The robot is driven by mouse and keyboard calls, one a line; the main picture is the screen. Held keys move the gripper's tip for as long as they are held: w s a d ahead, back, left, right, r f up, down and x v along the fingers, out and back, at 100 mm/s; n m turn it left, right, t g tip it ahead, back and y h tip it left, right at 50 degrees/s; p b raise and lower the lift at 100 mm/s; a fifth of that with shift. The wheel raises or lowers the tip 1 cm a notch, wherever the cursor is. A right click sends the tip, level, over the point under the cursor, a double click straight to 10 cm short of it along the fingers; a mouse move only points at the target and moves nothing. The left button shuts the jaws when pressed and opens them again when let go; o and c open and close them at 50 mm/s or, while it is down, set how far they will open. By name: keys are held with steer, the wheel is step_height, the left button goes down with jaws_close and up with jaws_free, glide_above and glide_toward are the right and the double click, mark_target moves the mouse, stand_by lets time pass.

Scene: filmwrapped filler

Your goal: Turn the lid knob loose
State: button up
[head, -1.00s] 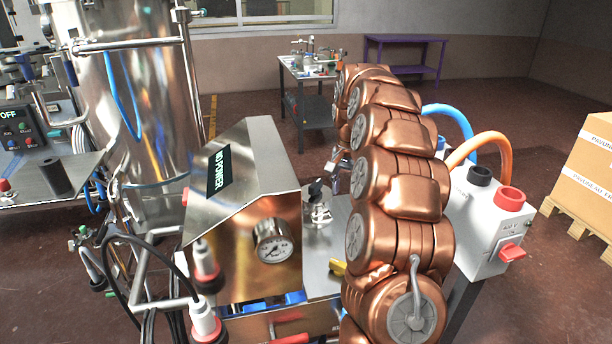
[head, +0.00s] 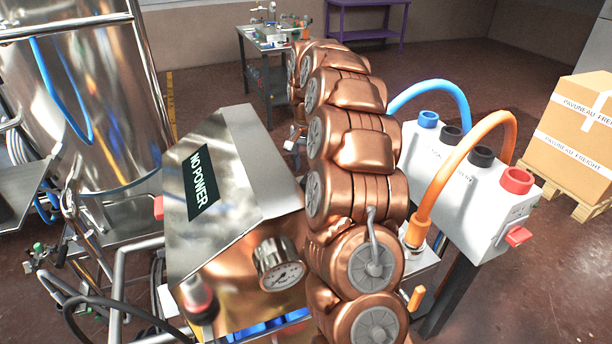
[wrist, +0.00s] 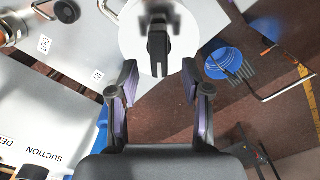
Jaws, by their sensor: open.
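In the wrist view a black bar-shaped knob (wrist: 158,48) stands on a round pale metal lid (wrist: 135,42) at the top middle. My gripper (wrist: 159,74) is open, with its two dark fingers spread apart. The knob's lower end lies between the lines of the fingertips, and the fingers do not appear to touch it. Whether the knob is at fingertip depth I cannot tell. In the head view my copper-coloured arm hides the lid and knob, and my gripper cannot be made out clearly.
A steel cabinet reading NO POWER (head: 203,180) with a gauge (head: 278,265) stands left of my arm. A white socket box (head: 455,185) with blue and orange hoses is at right. A blue cup-like object (wrist: 224,62) lies right of the lid in the wrist view.

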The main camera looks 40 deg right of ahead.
mark_target(307, 177)
steer(key=shift+f, duration=2.25)
jaws_close()
